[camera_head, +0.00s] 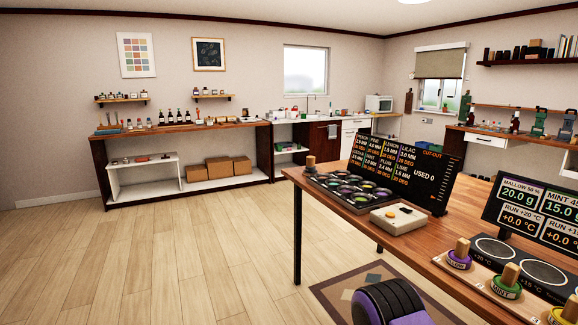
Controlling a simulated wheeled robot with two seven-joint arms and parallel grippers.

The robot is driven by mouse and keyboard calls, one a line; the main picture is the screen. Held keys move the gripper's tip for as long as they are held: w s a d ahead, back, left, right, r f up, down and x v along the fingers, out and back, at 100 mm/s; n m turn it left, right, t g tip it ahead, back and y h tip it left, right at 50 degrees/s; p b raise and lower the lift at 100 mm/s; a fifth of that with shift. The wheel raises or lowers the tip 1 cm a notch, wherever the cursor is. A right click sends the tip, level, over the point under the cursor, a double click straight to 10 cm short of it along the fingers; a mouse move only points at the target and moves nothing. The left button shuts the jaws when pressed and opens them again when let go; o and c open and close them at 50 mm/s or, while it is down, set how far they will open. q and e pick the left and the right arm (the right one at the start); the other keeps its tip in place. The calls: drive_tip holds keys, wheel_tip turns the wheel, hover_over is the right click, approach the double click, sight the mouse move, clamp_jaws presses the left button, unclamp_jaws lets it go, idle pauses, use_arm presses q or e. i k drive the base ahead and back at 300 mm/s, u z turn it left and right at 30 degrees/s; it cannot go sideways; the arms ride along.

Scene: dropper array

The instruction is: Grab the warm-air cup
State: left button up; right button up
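I cannot make out a cup that is clearly the warm-air cup. A wooden table (347,205) stands at the right. On it, a dark tray (322,193) holds several small coloured round cups, some partly hidden. At the lower right, wooden-handled pieces with a purple MALLOW ring (459,260) and a green MINT ring (506,288) stand on a pale strip. Behind them is a dark plate (518,262) with round pads, one marked +20 °C. Neither gripper is in view.
A black screen (407,170) with a coloured list stands behind the tray. A white box (397,218) with a button sits in front of it. A second screen (537,214) shows weights and temperatures. The wooden floor (160,255) left of the table is clear.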

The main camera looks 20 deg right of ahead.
sight(309, 167)
drive_tip(key=u, duration=0.3)
drive_tip(key=i, duration=2.6)
drive_tip(key=z, duration=1.5)
drive_tip(key=i, duration=0.8)
drive_tip(key=z, duration=0.85)
